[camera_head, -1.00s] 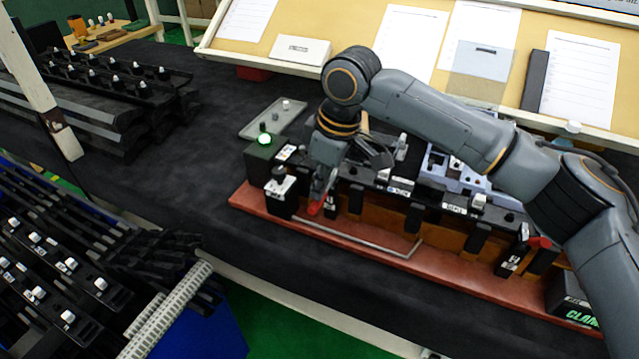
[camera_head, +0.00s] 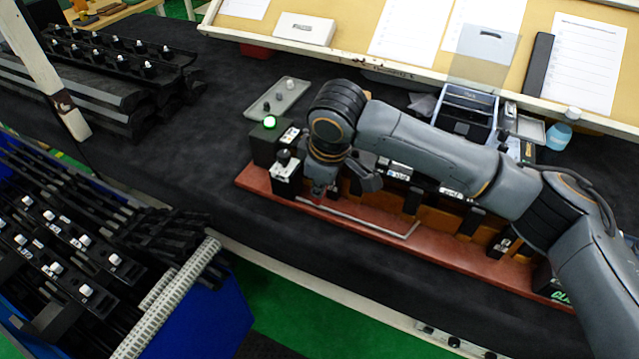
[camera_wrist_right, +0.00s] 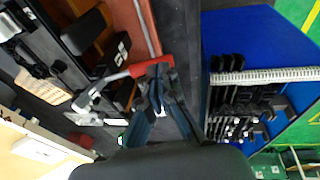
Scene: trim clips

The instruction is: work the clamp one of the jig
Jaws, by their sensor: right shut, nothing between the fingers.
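The jig's red-brown base (camera_head: 440,256) runs along the front of the black bench, with several black blocks on it. A clamp lever with a red handle (camera_wrist_right: 150,68) and a grey metal arm shows in the right wrist view. In the head view the right arm mostly hides this clamp. My right gripper (camera_head: 318,190) is low over the left part of the jig. In the right wrist view its shut fingertips (camera_wrist_right: 160,76) are right at the red handle, with nothing held between them. I cannot tell whether they touch it. My left gripper is not in view.
A black box with a lit green lamp (camera_head: 270,122) stands at the jig's left end. A grey tray (camera_head: 262,108) lies behind it. A blue-grey bin (camera_head: 470,100) and a bottle (camera_head: 562,130) stand behind the arm. A blue crate (camera_head: 215,315) of black parts is front left.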

